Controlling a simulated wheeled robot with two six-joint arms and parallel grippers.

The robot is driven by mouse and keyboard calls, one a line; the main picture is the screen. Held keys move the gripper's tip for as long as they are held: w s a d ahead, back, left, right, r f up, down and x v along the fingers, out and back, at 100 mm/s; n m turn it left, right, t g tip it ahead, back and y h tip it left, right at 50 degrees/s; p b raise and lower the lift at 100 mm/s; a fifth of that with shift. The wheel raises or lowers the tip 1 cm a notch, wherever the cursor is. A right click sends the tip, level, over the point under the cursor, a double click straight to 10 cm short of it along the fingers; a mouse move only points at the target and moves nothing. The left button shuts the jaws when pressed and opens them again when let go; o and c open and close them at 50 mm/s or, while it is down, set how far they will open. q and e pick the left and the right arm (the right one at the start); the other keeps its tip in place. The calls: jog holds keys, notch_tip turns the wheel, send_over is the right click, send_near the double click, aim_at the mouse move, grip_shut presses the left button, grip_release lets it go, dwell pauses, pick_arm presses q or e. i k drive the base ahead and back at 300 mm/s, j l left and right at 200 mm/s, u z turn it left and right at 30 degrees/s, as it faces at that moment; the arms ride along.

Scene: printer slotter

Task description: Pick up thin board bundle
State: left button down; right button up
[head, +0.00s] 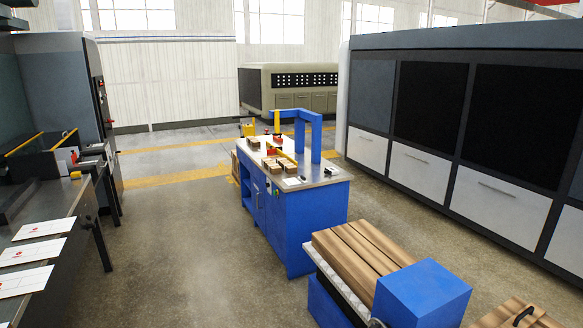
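Several flat white boards with small red marks lie in a row on the dark table at the left, the middle one (32,252) between the others. Long brown boards (352,252) lie side by side on a blue machine at the lower right. Small brown bundles (281,168) sit on the metal top of the blue cabinet in the middle. I cannot tell which of these is the thin board bundle. Neither of my grippers shows in the head view.
A blue cabinet (297,231) with a blue arch stands mid-floor. A blue box (422,294) covers the near end of the brown boards. A large grey machine (454,183) lines the right. Open concrete floor (180,240) lies between the left table and the cabinet.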

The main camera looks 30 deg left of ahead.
aim_at(268, 163)
jog(key=i+u, duration=0.3)
jog(key=i+j+u, duration=0.1)
jog(key=u, duration=0.2)
jog(key=i+j+u, duration=0.1)
jog(key=i+u, duration=0.6)
jog(key=i+l+u, duration=0.1)
jog(key=i+u, duration=0.2)
jog(key=i, duration=0.15)
jog(key=i+z, duration=0.2)
jog(key=i, duration=0.4)
jog(key=i+j+z, duration=0.1)
jog(key=i+z, duration=0.15)
jog(key=i, duration=0.35)
jog(key=i+z, duration=0.25)
jog(key=z, duration=0.15)
